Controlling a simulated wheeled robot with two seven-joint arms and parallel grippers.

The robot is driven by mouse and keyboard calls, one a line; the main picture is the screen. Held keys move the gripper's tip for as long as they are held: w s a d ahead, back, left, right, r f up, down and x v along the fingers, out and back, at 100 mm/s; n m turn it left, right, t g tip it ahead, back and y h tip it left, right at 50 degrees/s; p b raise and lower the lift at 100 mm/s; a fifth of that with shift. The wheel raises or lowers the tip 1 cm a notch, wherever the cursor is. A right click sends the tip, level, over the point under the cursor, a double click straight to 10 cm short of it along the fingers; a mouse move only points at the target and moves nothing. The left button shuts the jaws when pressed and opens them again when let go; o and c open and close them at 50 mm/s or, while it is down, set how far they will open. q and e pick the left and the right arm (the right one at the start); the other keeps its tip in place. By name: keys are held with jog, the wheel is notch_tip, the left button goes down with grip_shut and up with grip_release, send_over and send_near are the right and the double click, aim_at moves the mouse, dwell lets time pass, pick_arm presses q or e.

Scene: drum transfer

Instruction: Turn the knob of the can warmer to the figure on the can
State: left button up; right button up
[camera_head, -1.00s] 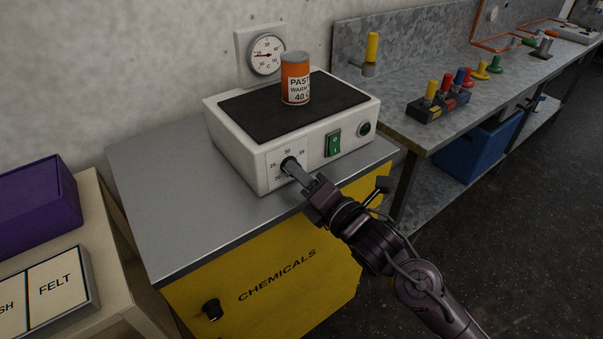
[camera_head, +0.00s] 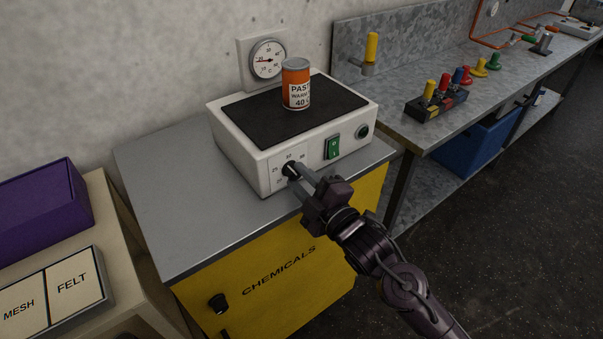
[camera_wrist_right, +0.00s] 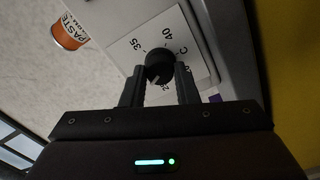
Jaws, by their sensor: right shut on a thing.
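The can warmer (camera_head: 238,150) is a white box with a black top plate, standing on a grey cabinet top. An orange and white can (camera_head: 296,84) stands upright on the plate; its label reads "PAS…", "WAR…" and "40". The black knob (camera_head: 291,170) is on the warmer's front, left of a green switch (camera_head: 333,147). My right gripper (camera_head: 298,172) is shut on the knob, a finger on each side. In the right wrist view the knob (camera_wrist_right: 159,65) sits on a white dial showing 35, 40 and C. Its pointer setting is unclear. My left gripper is out of view.
A wall gauge (camera_head: 268,59) hangs behind the warmer. The yellow "CHEMICALS" cabinet door (camera_head: 280,275) is below. A purple bin (camera_head: 40,205) and a MESH/FELT tray (camera_head: 105,295) are at left. A metal bench (camera_head: 400,130) with coloured-handled items stands at right.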

jog(key=m+p, duration=0.2)
jog(key=m, duration=0.2)
jog(key=shift+r+m+p, duration=0.1)
jog(key=shift+m+p, duration=0.2)
jog(key=shift+m, duration=0.1)
jog(key=m+p, duration=0.2)
jog(key=m, duration=0.1)
jog(key=shift+m, duration=0.4)
jog(key=m+p, duration=0.3)
jog(key=m, duration=0.1)
jog(key=shift+h, duration=0.3)
jog(key=m+p, duration=0.2)
jog(key=m, duration=0.3)
jog(key=shift+p, duration=0.4)
jog(key=m+p, duration=0.1)
jog(key=m, duration=0.1)
jog(key=shift+m+p, duration=0.35)
jog(key=shift+m, duration=0.05)
jog(key=m+p, duration=0.2)
jog(key=m, duration=0.2)
jog(key=shift+g+p, duration=0.3)
jog(key=shift+p, duration=0.1)
jog(key=m+p, duration=0.2)
jog(key=m, duration=0.2)
jog(key=shift+m, duration=0.3)
jog(key=shift+m+p, duration=1.05)
jog(key=shift+m, duration=0.45)
